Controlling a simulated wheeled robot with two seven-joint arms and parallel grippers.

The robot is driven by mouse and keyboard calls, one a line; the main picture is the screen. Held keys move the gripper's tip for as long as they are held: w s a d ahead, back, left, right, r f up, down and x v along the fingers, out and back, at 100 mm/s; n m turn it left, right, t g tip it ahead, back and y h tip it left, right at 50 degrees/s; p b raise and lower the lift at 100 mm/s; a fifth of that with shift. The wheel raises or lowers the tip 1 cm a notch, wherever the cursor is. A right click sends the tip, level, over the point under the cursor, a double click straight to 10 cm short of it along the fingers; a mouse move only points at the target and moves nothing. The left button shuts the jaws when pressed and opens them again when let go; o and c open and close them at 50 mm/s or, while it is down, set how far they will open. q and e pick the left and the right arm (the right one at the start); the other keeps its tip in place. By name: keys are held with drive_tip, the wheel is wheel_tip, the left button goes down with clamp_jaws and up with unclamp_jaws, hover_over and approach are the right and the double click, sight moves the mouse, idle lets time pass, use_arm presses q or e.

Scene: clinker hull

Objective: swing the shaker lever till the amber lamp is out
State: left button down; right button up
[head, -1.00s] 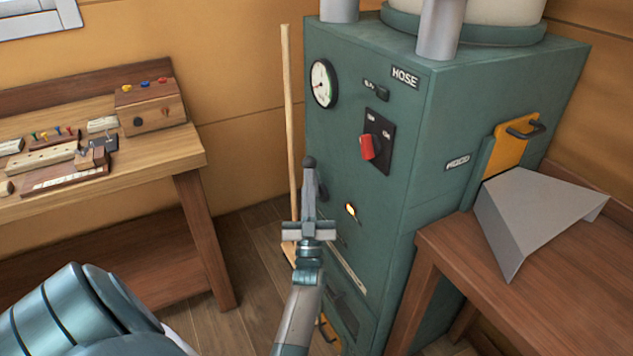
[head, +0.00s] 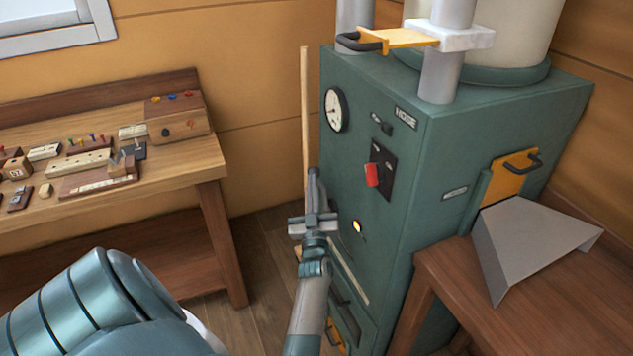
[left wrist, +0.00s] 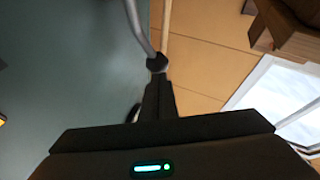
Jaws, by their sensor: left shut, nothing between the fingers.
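The teal stove cabinet (head: 440,130) stands at centre right. Its small amber lamp (head: 357,227) glows on the front. My left gripper (head: 312,188) is shut and empty, pointing up at the cabinet's front left side. In the left wrist view, a grey lever rod with a dark knob (left wrist: 157,63) ends right at the tips of my left gripper (left wrist: 158,88). I cannot tell whether they touch. In the head view the gripper hides most of the lever. My right gripper is not in view.
A round gauge (head: 336,110) and a red switch (head: 372,176) are on the cabinet front. A wooden pole (head: 304,110) stands just left of it. A workbench (head: 205,160) with small blocks is at left, and a brown table (head: 540,295) with a grey chute (head: 530,240) at right.

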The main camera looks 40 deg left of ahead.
use_arm(q)
drive_tip(key=shift+w+a+r, duration=0.15)
drive_tip(key=shift+w+a, duration=0.1)
drive_tip(key=shift+a, duration=0.3)
drive_tip(key=shift+w+a, duration=0.25)
drive_tip(key=shift+a, duration=0.3)
drive_tip(key=shift+w+a, duration=0.2)
drive_tip(key=shift+a, duration=0.3)
use_arm(e)
drive_tip(key=shift+w+a+r+t, duration=0.25)
drive_tip(key=shift+a+r+t, duration=0.05)
drive_tip(key=shift+a+r, duration=0.15)
drive_tip(key=shift+d, duration=0.1)
